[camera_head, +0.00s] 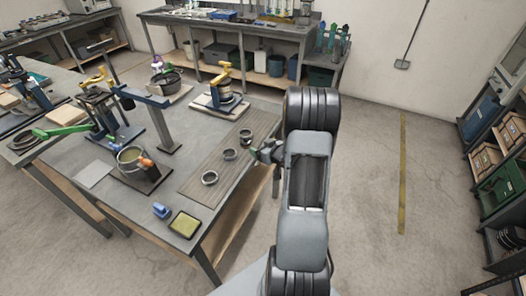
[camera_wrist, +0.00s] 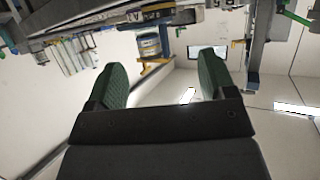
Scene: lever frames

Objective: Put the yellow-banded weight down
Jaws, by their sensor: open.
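My gripper (camera_head: 267,152) is at the right edge of the workbench, next to the grey-brown mat (camera_head: 203,186). In the wrist view its two green-padded fingers (camera_wrist: 164,72) stand wide apart with nothing between them. Three small dark round weights lie on the mat: a far one (camera_head: 246,136), a middle one (camera_head: 230,154) and a near one (camera_head: 209,177). The gripper is just right of the far and middle weights. A yellow band cannot be made out on any of them, so I cannot tell which is the yellow-banded weight.
Lever stands, one with a yellow handle (camera_head: 222,72), fill the bench's back and left. Shelves (camera_head: 492,150) stand far right; open floor lies between.

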